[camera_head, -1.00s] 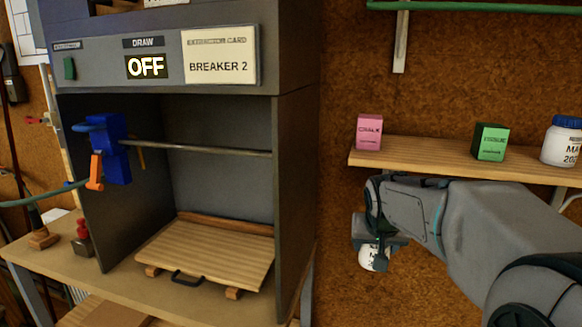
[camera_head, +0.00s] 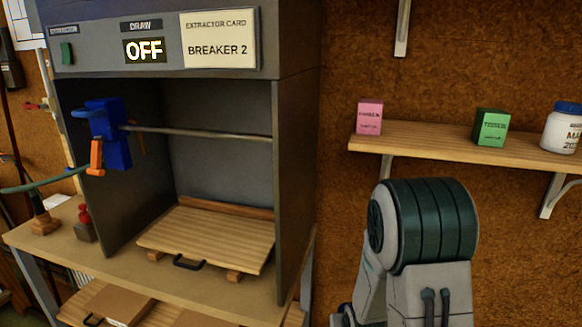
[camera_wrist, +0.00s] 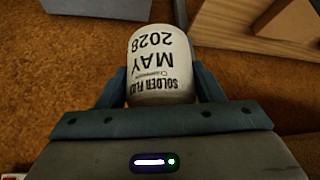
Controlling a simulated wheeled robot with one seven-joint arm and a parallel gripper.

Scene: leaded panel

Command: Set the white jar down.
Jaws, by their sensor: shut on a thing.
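The white jar (camera_wrist: 160,62) is in my gripper (camera_wrist: 161,88) in the wrist view. Its label reads "SOLDER FLUX" and "MAY 2028" and appears upside down there. The fingers are shut on either side of it. The brown surface behind it looks some way off, and no support shows touching the jar. In the head view my gripper and this jar are out of sight; only my arm shows at the lower right.
A wooden shelf (camera_head: 440,153) holds a pink box (camera_head: 369,118), a green box (camera_head: 491,127) and another white jar with a blue lid (camera_head: 562,130). A grey hood (camera_head: 297,180) stands over a bench (camera_head: 60,240) with a slatted board (camera_head: 208,238). The display reads OFF.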

